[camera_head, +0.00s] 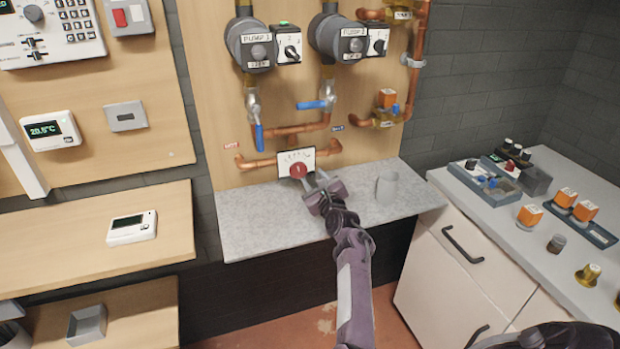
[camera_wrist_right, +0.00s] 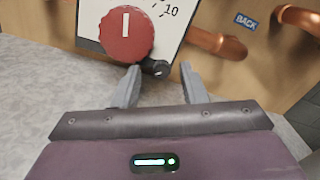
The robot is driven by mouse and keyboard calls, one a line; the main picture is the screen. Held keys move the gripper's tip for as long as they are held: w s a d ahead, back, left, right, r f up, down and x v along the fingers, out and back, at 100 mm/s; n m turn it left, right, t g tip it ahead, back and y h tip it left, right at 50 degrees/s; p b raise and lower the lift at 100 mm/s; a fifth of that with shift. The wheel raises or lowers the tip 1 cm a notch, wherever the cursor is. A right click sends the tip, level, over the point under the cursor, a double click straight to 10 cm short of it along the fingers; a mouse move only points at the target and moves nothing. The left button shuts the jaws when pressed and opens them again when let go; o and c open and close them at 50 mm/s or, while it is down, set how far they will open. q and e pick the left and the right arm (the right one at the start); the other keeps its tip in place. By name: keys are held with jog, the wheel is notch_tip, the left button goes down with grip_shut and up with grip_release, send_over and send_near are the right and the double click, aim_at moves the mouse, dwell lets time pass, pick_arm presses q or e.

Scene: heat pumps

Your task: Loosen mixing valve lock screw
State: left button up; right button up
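The mixing valve has a white scale plate (camera_head: 309,158) and a red knob (camera_head: 298,170), low on the wooden panel just above the grey shelf. In the right wrist view the red knob (camera_wrist_right: 127,34) shows a white mark. A small dark lock screw (camera_wrist_right: 155,68) sits at the plate's lower edge, below and right of the knob. My right gripper (camera_head: 314,181) is at the valve. In the wrist view its fingers (camera_wrist_right: 160,76) are apart, with the screw close to the left fingertip; contact cannot be told. My left gripper is not in view.
A grey cup (camera_head: 387,187) stands on the grey shelf (camera_head: 255,225), right of my right gripper. Copper pipes (camera_head: 303,128) and blue-handled valves run above the mixing valve. A white cabinet (camera_head: 465,275) with parts on top stands at the right. The shelf's left part is clear.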

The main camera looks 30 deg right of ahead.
jog(key=shift+s+r, duration=0.2)
jog(key=shift+s, duration=0.1)
jog(key=c, duration=0.5)
grip_shut()
jog(key=shift+n, duration=0.4)
jog(key=n, duration=0.4)
jog(key=shift+n+p, duration=0.4)
jog(key=n, duration=0.4)
jog(key=shift+r+n, duration=0.1)
jog(key=shift+n, duration=0.3)
jog(key=n, duration=0.5)
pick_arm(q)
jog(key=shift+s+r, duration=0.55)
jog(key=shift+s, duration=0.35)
pick_arm(e)
jog(key=n, duration=0.5)
jog(key=shift+w, duration=0.1)
jog(key=shift+r+n, duration=0.1)
jog(key=shift+n, duration=0.4)
